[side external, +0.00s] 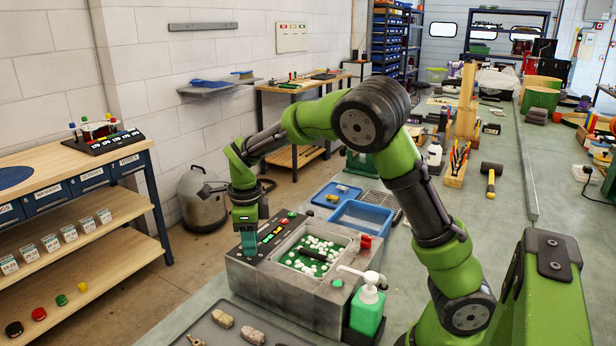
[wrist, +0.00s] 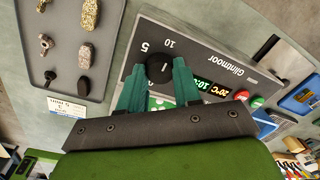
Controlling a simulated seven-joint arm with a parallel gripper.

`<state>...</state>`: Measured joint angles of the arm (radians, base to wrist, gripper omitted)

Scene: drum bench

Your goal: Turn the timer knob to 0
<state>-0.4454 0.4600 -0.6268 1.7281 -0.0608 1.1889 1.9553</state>
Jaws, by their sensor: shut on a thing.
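The black timer knob (wrist: 159,66) sits on the dark control panel (wrist: 200,52) in the wrist view, near the printed 5 and 10. A small pale mark shows on it; which number it points at is hard to tell. My gripper (wrist: 160,72) has its teal fingers on either side of the knob and is shut on it. In the side external view my gripper (side external: 249,246) points down at the panel of the grey machine (side external: 300,303); the fingers hide the knob there.
The machine's open tub (side external: 312,258) holds white pieces on green. Beside the knob are lit displays (wrist: 212,88), a green button (wrist: 257,102) and red buttons. A green pump bottle (side external: 367,309) stands at the machine's front right; a grey tray (side external: 222,334) lies in front.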

